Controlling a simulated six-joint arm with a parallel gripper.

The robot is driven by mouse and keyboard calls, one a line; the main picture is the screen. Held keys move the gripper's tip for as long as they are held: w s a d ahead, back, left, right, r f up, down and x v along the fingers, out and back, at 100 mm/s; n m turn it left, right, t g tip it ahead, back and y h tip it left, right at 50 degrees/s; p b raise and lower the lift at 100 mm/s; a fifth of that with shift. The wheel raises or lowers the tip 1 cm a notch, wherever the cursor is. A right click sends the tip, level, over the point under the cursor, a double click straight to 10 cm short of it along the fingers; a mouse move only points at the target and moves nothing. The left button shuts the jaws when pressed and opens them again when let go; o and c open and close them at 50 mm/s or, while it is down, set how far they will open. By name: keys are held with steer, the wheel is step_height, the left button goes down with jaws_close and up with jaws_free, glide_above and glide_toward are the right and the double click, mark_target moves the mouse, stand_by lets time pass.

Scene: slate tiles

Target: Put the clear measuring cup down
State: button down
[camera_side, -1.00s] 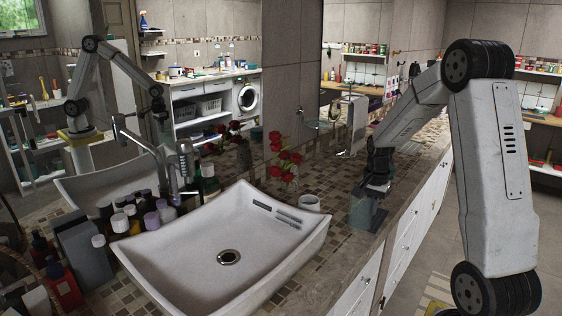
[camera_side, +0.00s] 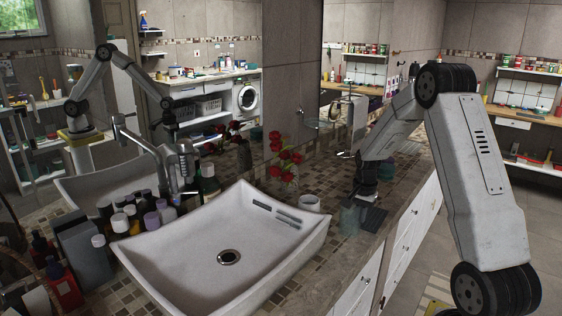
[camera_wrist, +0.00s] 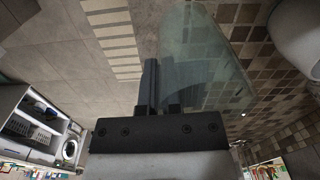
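The clear measuring cup (camera_side: 349,218) is a faint bluish see-through vessel low over the tiled counter, right of the sink. My gripper (camera_side: 366,194) is just above it and to its right, pointing down. In the wrist view the cup (camera_wrist: 208,62) fills the upper middle, beside my dark fingers (camera_wrist: 152,68). The fingers look shut at the cup's near wall; the exact contact is hard to see through the clear material. I cannot tell whether the cup's base touches the counter. A dark patch, perhaps shadow, lies right of the cup.
The white sink (camera_side: 180,250) is to the left. The counter's front edge drops to white drawers (camera_side: 408,235) at the right.

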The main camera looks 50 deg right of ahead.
mark_target(358, 234)
steer(key=shift+w+f, duration=0.1)
steer(key=shift+f, duration=1.35)
steer(key=shift+f, duration=0.2)
steer(key=c, duration=0.8)
jaws_free()
steer(key=shift+r, duration=0.15)
steer(key=shift+w+d+r, duration=0.1)
steer(key=shift+r, duration=1.8)
steer(key=shift+w+d+r, duration=0.1)
steer(key=shift+r, duration=1.8)
